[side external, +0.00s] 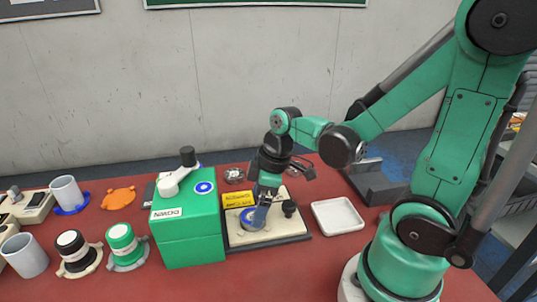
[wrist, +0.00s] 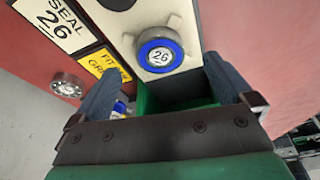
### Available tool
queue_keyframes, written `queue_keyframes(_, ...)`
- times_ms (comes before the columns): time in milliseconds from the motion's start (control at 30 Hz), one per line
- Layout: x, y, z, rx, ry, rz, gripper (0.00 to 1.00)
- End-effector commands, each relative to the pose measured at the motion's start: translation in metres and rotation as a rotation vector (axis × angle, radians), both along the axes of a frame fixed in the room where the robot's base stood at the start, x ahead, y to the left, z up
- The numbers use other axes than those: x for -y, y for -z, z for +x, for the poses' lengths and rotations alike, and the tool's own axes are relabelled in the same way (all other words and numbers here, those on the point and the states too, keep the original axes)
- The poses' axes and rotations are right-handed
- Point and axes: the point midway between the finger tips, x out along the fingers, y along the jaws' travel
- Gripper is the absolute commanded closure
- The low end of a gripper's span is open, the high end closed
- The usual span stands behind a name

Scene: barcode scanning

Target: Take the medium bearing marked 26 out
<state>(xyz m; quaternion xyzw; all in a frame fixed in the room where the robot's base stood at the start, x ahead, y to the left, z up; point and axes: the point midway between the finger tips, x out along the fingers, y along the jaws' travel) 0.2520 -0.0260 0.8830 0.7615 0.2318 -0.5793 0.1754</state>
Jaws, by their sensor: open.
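Whether the fingertips touch the board or the bearing, I cannot tell.
A green box (side external: 187,237) with a blue-and-white disc (side external: 204,187) on top stands close left of the board. A black knob (side external: 289,207) rises at the board's right. A white tray (side external: 338,217) lies further right. A metal bearing (side external: 234,175) lies behind the board.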

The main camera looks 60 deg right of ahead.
Motion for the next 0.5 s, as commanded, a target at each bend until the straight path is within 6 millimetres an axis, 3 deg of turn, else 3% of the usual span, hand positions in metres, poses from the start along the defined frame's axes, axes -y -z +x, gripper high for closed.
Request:
queue_keyframes(233,-0.003,0.021,0.006,0.001,-0.001,-0.001,0.0)
queue_keyframes(500,-0.005,0.03,0.007,0.001,0.001,-0.001,0.0)
